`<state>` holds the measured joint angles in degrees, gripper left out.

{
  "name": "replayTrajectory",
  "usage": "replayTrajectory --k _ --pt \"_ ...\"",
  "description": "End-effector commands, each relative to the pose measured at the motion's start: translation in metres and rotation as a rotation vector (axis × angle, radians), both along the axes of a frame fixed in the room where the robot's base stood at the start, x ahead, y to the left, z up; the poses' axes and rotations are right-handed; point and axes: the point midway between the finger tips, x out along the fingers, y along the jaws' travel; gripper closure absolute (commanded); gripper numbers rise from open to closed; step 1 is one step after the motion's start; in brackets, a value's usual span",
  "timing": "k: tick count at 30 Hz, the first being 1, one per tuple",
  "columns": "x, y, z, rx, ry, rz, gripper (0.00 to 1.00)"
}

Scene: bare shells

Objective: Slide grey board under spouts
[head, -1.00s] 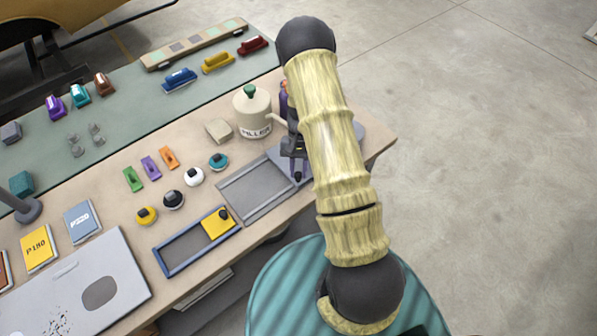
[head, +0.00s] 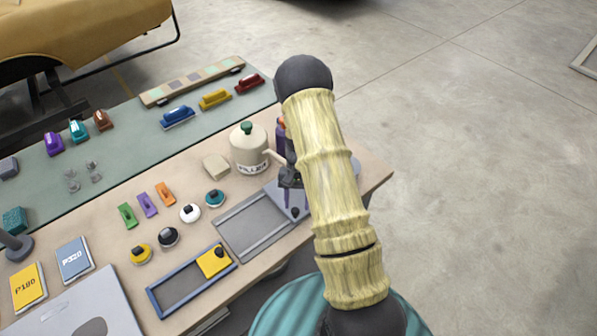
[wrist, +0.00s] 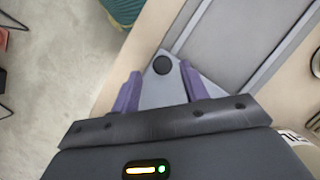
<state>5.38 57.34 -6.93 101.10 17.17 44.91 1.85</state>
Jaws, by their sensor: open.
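The grey board (head: 276,192) is a flat plate with a dark round knob (head: 295,212). It lies at the right end of a grey railed track (head: 250,228). In the wrist view the board (wrist: 165,92) has its knob (wrist: 162,64) just ahead of and between the fingertips. My gripper (wrist: 160,72) is open, with purple fingers apart over the board, and holds nothing. In the head view my gripper (head: 292,194) is partly hidden by my arm. A cream filler can (head: 250,152) points its spout (head: 275,156) toward the board. A purple bottle (head: 280,137) is mostly behind my arm.
A blue frame (head: 165,300) with a yellow slider (head: 213,261) lies left of the track. Small coloured knobs, clips and a beige block (head: 216,166) stand behind it. The bench edge (head: 385,180) is right of my arm, with open floor beyond.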

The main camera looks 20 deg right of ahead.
Motion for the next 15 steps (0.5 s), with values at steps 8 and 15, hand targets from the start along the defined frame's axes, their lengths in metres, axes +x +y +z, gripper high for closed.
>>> replayTrajectory --k 8,15 --pt "0.019 -0.009 0.046 -0.002 -0.006 0.001 0.55" --pt "0.035 -0.018 0.090 -0.003 -0.006 0.001 0.55"
